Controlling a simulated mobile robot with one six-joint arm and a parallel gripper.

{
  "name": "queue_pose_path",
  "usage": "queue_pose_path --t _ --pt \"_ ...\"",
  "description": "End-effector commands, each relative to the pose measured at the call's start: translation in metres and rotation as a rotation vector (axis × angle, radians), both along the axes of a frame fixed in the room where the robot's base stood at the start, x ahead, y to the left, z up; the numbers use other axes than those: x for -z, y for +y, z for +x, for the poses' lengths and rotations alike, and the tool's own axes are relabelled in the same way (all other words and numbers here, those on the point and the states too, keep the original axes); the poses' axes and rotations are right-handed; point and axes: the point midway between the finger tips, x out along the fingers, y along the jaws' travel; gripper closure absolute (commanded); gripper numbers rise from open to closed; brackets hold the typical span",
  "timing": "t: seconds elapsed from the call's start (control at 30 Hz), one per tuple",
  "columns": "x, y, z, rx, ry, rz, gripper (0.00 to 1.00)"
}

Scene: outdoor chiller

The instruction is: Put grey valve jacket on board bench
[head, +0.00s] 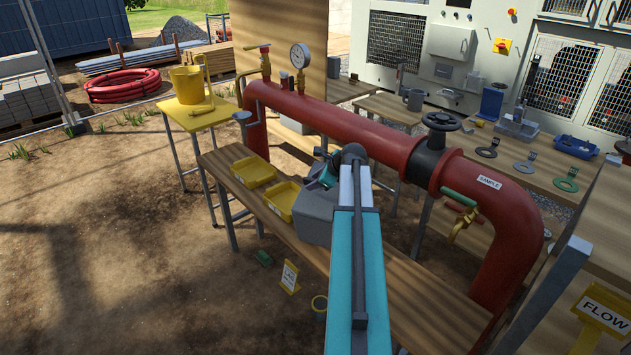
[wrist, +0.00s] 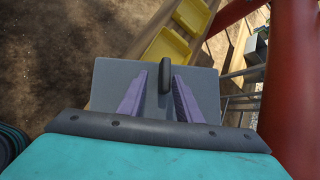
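The grey valve jacket (head: 315,217) is a blocky grey cover at the low wooden board bench (head: 425,300), beside the yellow trays in the head view. I cannot tell whether it rests on the boards or hangs just above them. In the wrist view the jacket (wrist: 112,82) shows as a grey flat top with a dark upright handle. In the head view my arm hides the fingertips and part of the jacket.
Two yellow trays (head: 253,171) lie on the bench left of the jacket. A red pipe (head: 340,122) with a black handwheel (head: 441,121) runs close behind and bends down at right. A yellow stand (head: 205,114) is at left. The bench boards toward the front right look clear.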

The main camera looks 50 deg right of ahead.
Motion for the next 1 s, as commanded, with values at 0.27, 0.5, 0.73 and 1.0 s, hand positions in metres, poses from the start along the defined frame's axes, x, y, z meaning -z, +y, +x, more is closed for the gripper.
queue_pose_path --t 0.27,0.5,0.73,1.0 --pt "-0.001 0.0 0.0 0.0 0.0 0.0 0.69" --pt "-0.009 0.001 -0.008 0.0 0.0 0.0 0.69" --pt "-0.028 0.003 -0.027 0.001 -0.001 -0.001 0.69" --pt "-0.056 0.006 -0.054 0.001 -0.001 -0.001 0.69"
